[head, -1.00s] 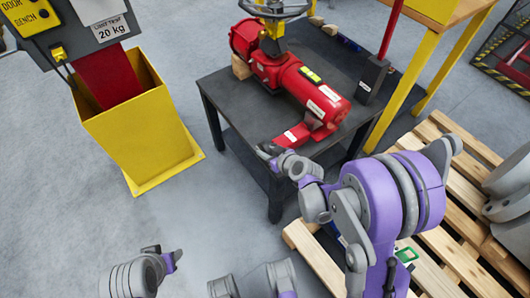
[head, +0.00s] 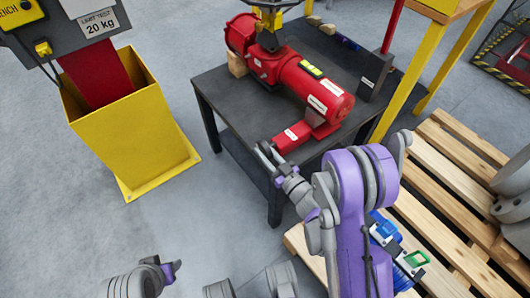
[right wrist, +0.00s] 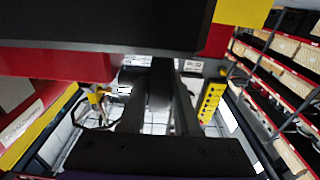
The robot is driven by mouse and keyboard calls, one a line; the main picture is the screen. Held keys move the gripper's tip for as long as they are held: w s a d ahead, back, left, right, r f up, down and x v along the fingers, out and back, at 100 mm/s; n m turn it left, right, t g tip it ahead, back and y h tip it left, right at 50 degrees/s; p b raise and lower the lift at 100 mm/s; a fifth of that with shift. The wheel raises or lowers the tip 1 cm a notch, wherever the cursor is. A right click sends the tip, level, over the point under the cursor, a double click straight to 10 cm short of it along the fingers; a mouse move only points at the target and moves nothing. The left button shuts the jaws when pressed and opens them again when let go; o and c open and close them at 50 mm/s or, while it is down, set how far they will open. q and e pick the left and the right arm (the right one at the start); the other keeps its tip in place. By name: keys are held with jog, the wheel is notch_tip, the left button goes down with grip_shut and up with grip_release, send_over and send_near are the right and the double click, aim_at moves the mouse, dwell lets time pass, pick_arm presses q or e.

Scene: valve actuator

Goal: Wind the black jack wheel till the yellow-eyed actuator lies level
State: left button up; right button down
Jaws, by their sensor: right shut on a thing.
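The red actuator (head: 295,75) lies on the dark table in the head view, a yellow piece with a green vial (head: 312,68) on its top. A yellow fitting (head: 268,18) stands at its far end. A red block (head: 291,136) sits under its near end. My right gripper (head: 264,153) is at the table's near edge beside that block. In the right wrist view its fingers (right wrist: 160,105) are closed around a dark part (right wrist: 160,82), which I take to be the jack wheel; its rim is mostly hidden. My left gripper is not clearly seen.
A yellow bin (head: 130,125) stands left. Wooden pallets (head: 440,190) lie right. The floor between bin and table is clear.

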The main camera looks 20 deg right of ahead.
pick_arm(q)
jog(key=shift+f, duration=0.1)
pick_arm(e)
jog(key=shift+w, duration=0.1)
dwell(0.9)
dwell(1.1)
jog(key=c, duration=0.6)
grip_release()
jog(key=shift+c, duration=0.2)
pick_arm(q)
jog(key=shift+w, duration=0.1)
